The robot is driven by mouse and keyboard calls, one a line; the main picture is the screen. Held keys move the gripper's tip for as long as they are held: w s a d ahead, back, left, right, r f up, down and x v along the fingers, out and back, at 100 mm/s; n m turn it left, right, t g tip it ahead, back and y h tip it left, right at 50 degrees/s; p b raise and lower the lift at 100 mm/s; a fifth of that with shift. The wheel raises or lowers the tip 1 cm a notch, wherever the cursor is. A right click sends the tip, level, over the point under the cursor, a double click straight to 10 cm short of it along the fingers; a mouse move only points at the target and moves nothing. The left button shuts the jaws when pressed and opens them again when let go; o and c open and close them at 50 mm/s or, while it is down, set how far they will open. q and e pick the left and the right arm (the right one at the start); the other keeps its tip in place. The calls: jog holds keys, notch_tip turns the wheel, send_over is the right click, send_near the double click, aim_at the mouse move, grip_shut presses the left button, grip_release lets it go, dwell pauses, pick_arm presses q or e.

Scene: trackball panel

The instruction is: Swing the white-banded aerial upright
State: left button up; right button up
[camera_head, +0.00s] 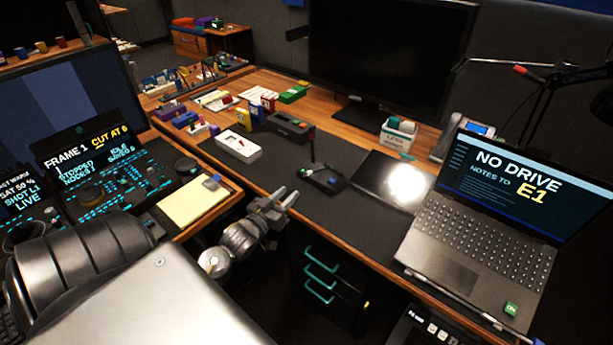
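No aerial with a clear white band can be made out. A small black device (322,179) lies on the dark desk mat, with a thin dark stalk (312,148) standing up from it. The stalk looks close to upright; any band on it is too small to tell. My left gripper (286,199) reaches in from the lower left, over the desk's front edge, short of the device and touching nothing I can see. Its two fingers show a small gap with nothing between them. My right gripper is not in view.
A white box (239,146) and a dark box (289,126) stand behind the device. A laptop (478,225) is on the right and a large dark monitor (388,58) at the back. A control panel (110,180) and yellow notepad (194,203) are on the left. The mat's front middle is clear.

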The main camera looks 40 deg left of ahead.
aim_at(315, 171)
pick_arm(q)
jog(key=w, duration=0.7)
jog(key=w+a+p, duration=0.1)
jog(key=w, duration=0.2)
jog(key=shift+w, duration=0.3)
grip_shut()
